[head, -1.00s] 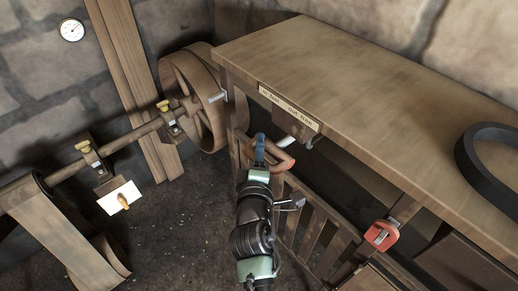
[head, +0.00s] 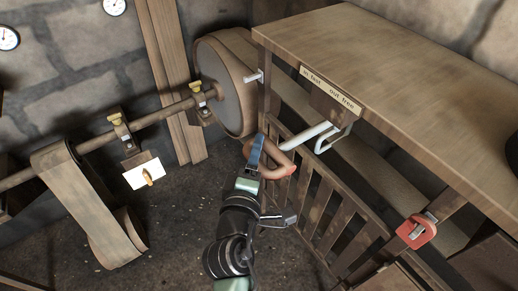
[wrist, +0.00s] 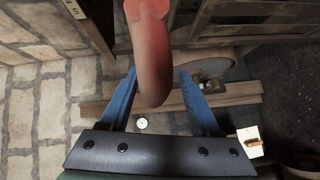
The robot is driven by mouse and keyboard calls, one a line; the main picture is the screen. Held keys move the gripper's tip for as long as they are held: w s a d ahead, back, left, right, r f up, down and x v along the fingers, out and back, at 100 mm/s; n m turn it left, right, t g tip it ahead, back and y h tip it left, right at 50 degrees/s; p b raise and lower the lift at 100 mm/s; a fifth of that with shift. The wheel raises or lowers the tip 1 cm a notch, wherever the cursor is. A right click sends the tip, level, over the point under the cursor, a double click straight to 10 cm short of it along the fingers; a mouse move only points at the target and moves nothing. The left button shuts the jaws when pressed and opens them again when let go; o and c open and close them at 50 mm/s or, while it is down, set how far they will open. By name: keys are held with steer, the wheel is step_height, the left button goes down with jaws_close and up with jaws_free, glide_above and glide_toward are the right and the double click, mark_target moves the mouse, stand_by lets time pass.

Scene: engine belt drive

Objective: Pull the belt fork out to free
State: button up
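The belt fork's red-brown looped handle (head: 283,161) is in front of the bench in the head view, on a pale rod (head: 308,137) that runs back beneath the bench label. The label (head: 331,88) reads "in fast" and "out free". My gripper (head: 256,150) is at the handle, with a blue finger across its left part. In the wrist view the red handle (wrist: 150,60) lies between my gripper's two blue fingers (wrist: 157,85). The fork's far end is hidden.
The wooden bench (head: 400,50) stands right of my arm, with a slatted rail (head: 325,200) below. A red handle or lock (head: 417,231) hangs at its front edge. The large pulley (head: 222,85) and shaft (head: 160,117) are at left. Open floor (head: 180,230) lies left of my arm.

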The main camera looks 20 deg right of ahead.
steer(key=shift+d+r, duration=0.1)
steer(key=shift+r, duration=0.1)
stand_by(0.3)
steer(key=v, duration=1.3)
steer(key=shift+f+b, duration=0.15)
steer(key=shift+b, duration=0.3)
steer(key=shift+w, duration=0.1)
